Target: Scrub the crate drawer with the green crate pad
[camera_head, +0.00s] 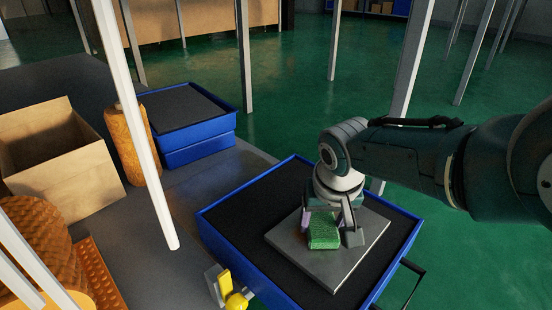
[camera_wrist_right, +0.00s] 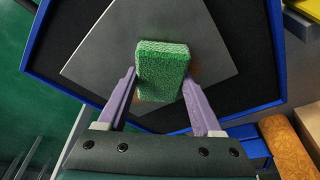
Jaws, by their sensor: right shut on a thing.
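The green crate pad (camera_head: 324,238) is a small textured block. In the right wrist view the pad (camera_wrist_right: 163,70) sits between the two purple fingers of my right gripper (camera_wrist_right: 167,92), which is shut on it. In the head view my right gripper (camera_head: 328,224) points down over the blue crate drawer (camera_head: 228,262), with the pad at a grey square plate (camera_head: 340,272) inside it. I cannot tell whether the pad touches the plate. A brownish stain on the plate shows beside the pad in the right wrist view. My left gripper is not in view.
A second blue crate (camera_head: 200,140) stands behind to the left. An open cardboard box (camera_head: 60,160) and an orange roll (camera_head: 133,145) are on the grey bench. A yellow object (camera_head: 232,292) is near the drawer's front left. White posts rise around the bench.

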